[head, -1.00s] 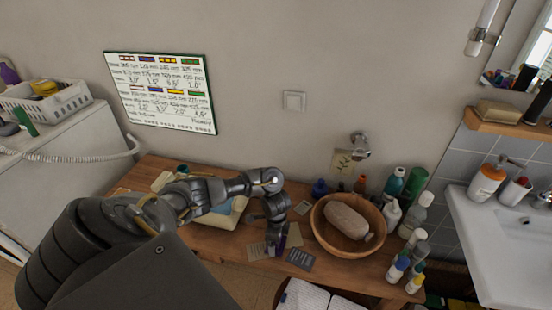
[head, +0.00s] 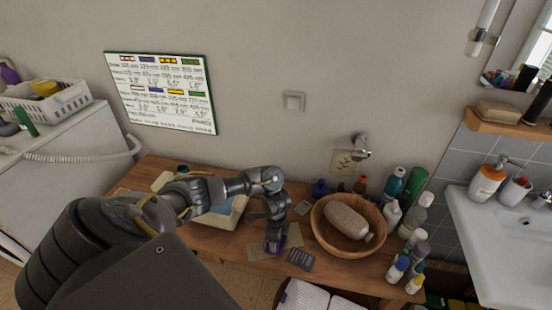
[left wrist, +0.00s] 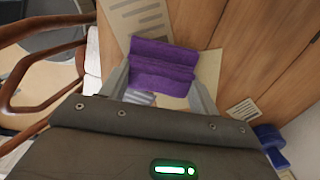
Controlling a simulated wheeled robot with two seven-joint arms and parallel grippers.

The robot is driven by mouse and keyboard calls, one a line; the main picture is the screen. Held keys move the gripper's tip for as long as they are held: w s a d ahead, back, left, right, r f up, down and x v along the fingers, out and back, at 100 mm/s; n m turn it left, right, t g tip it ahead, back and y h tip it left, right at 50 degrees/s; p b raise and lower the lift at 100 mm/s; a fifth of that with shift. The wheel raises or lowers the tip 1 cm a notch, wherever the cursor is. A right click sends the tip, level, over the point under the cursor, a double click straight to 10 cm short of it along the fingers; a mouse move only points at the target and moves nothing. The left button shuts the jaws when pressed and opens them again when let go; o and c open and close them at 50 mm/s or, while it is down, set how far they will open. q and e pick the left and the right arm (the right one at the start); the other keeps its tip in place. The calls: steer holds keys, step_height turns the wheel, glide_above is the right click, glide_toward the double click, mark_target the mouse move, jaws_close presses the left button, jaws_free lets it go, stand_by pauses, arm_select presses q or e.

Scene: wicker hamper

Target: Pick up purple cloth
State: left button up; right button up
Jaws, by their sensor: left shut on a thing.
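The purple cloth (left wrist: 163,62) is folded and sits between the two fingers of my left gripper (left wrist: 160,88) in the left wrist view. The fingers touch it from both sides, so the gripper is shut on it. In the head view my left gripper (head: 276,240) points down over the wooden table's front part, with a bit of purple showing at its fingers. I cannot tell whether the cloth is clear of the table. My right gripper is not in view.
A wooden bowl (head: 322,235) holding a pale, rounded object (head: 347,216) stands to the right of my left gripper. Several bottles stand beyond it. A dark grey device (head: 300,260) lies on the table (head: 225,243) close by. Folded white cloths (head: 303,297) are below the front edge.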

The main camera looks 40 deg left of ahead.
arm_select(q)
step_height(320, 180, up, 3)
steer(key=shift+w+f+p, duration=0.1)
steer(key=shift+p, duration=0.25)
steer(key=s+r+p, duration=0.2)
steer(key=s+r, duration=0.2)
steer(key=s, duration=0.3)
steer(key=s+d+r+p, duration=0.1)
steer(key=s+r, duration=0.4)
steer(key=s, duration=0.2)
steer(key=shift+r+p, duration=0.3)
steer(key=shift+p, duration=0.05)
